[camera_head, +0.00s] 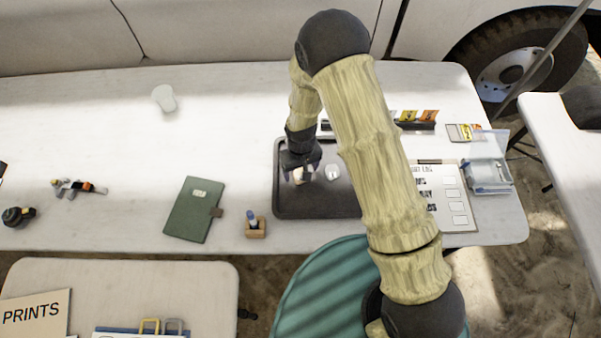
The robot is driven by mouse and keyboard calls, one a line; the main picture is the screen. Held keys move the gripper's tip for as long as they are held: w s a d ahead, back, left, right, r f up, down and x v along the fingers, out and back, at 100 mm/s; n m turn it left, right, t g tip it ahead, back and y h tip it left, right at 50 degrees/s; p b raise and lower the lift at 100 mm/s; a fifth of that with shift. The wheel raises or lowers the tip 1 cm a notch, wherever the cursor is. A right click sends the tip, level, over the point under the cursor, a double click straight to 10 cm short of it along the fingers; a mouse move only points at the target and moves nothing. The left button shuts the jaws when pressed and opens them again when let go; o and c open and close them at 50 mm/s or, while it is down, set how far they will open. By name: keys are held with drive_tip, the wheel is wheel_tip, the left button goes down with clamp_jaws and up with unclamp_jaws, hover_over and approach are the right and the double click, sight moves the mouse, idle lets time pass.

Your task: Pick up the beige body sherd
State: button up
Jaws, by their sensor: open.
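My gripper (301,172) is over the left part of a dark grey tray (290,205) on the white table. A small beige piece (298,176) shows right at the fingertips, partly hidden by them. It may be the beige body sherd, but its shape is too small to tell. A second pale piece (332,172) lies on the tray just to the right, apart from the fingers. The jaws are open; whether they touch the piece cannot be seen. My arm hides the right part of the tray.
A green notebook (193,209) and a small wooden holder (255,228) stand left of the tray. A printed sheet (453,205), a clear box (487,175) and coloured cards (420,117) lie to the right and behind. The table's far left is mostly free around a white object (164,97).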

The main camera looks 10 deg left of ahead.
drive_tip(key=shift+f, duration=0.5)
drive_tip(key=shift+c, duration=0.2)
drive_tip(key=c, duration=1)
